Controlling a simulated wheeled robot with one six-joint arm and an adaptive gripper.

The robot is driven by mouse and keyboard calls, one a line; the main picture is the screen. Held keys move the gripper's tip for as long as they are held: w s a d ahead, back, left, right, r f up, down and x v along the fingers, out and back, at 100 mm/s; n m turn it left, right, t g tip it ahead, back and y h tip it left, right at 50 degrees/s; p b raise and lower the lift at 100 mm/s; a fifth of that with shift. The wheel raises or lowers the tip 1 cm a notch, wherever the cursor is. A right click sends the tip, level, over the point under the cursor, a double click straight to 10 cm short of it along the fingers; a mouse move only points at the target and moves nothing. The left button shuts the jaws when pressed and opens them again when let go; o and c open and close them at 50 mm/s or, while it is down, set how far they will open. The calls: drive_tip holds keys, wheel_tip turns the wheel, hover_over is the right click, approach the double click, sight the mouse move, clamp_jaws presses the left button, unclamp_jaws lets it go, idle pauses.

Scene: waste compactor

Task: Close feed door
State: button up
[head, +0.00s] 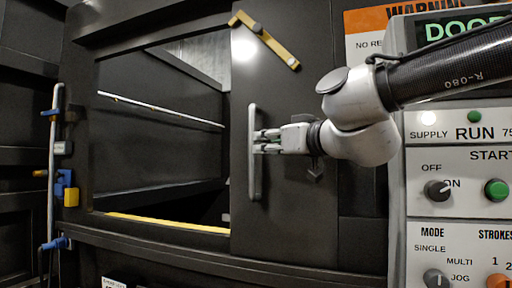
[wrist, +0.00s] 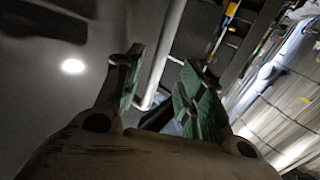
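The feed door (head: 285,210) is a dark sliding panel to the right of a wide rectangular opening (head: 160,140), which stands open. A grey vertical bar handle (head: 253,180) is fixed near the door's left edge. My gripper (head: 260,141) reaches in from the right, with its fingertips at the handle's middle. In the wrist view, my gripper (wrist: 160,68) has its two green-padded fingers spread apart. The handle (wrist: 166,45) runs between them, nearer the left finger, with a gap to the right finger. Whether a finger touches it is unclear.
A yellow latch bar (head: 265,38) sits tilted at the door's top. A yellow strip (head: 165,224) lines the opening's lower edge. A control panel (head: 460,160) stands close on the right, beneath my arm. A vertical rod with blue brackets (head: 53,170) stands left of the opening.

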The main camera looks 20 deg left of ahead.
drive_tip(key=x, duration=0.7)
drive_tip(key=shift+w+a, duration=0.2)
drive_tip(key=shift+a, duration=0.05)
clamp_jaws()
